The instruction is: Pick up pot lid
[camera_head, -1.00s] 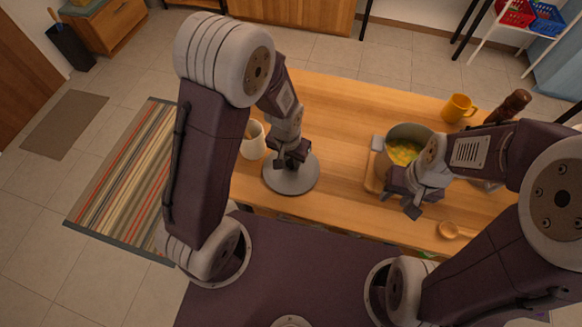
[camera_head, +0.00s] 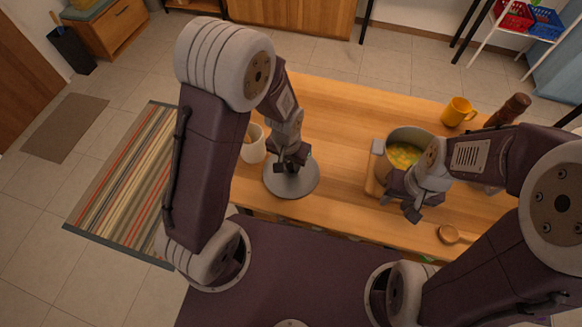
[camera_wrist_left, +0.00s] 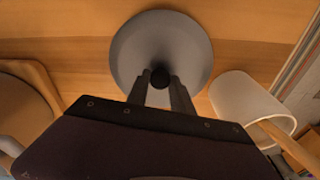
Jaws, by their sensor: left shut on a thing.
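The grey round pot lid (camera_head: 308,183) lies on the wooden table in front of my left arm; I cannot tell any gap below it. Its black knob (camera_wrist_left: 160,77) shows in the left wrist view. My left gripper (camera_head: 289,167) is shut on this knob, with a finger on each side of it; the fingers also show in the left wrist view (camera_wrist_left: 160,90). The grey pot (camera_head: 420,134) with yellow-green food stands open to the right. My right gripper (camera_head: 412,208) hangs in front of the pot; its jaw opening is not clear.
A white container (camera_head: 253,148) with a wooden utensil stands just left of the lid. A yellow mug (camera_head: 458,111), a brown mill (camera_head: 508,110) and a small wooden scoop (camera_head: 448,235) are at the right. The wooden table (camera_head: 335,120) is clear between lid and pot.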

